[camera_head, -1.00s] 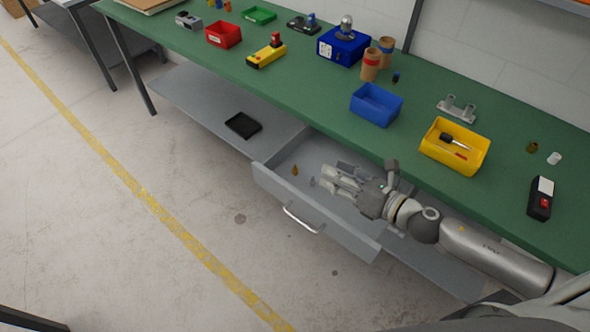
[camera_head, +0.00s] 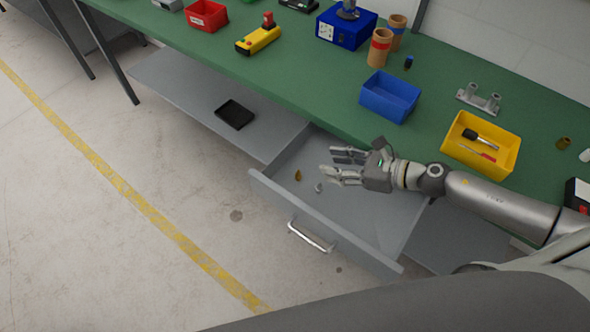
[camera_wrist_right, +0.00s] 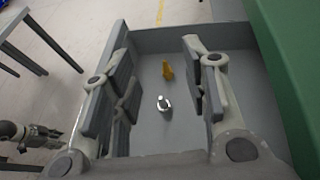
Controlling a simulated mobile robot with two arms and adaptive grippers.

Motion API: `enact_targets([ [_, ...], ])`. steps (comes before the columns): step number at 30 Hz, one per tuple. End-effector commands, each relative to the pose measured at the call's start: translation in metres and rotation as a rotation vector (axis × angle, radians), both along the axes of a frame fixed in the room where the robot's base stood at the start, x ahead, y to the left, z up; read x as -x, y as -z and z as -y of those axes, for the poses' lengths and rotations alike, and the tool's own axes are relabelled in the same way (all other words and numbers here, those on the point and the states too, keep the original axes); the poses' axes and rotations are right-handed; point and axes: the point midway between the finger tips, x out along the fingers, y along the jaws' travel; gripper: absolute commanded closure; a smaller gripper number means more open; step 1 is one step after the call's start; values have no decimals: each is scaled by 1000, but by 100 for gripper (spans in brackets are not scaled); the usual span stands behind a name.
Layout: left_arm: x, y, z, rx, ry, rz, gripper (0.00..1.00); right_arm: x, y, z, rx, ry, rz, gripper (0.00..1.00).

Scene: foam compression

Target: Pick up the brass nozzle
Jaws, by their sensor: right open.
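The brass nozzle (camera_head: 298,175) is a small golden piece in the open grey drawer (camera_head: 335,222). In the right wrist view the nozzle (camera_wrist_right: 167,70) stands out beyond a small silver piece (camera_wrist_right: 163,103). My right gripper (camera_head: 334,164) is open and empty, over the drawer and to the right of the nozzle in the head view. In the right wrist view both pieces show between its spread fingers (camera_wrist_right: 160,85), apart from them. My left gripper is not seen in the head view; a grey gripper-like part shows at the left edge of the right wrist view.
The small silver piece (camera_head: 318,187) lies near the nozzle. The drawer's walls surround both, and the green bench top (camera_head: 290,85) overhangs behind. A black tray (camera_head: 235,114) sits on the lower shelf. Blue (camera_head: 390,95) and yellow bins (camera_head: 480,143) stand on the bench.

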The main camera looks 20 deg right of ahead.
Motion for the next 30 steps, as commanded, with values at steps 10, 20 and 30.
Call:
enact_targets([
  [10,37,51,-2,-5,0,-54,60,0,48,0,-1,1,0,58],
  [20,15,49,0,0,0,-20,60,-10,59,-10,-5,4,1,58],
  [30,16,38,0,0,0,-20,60,-34,76,-38,-3,2,0,58],
])
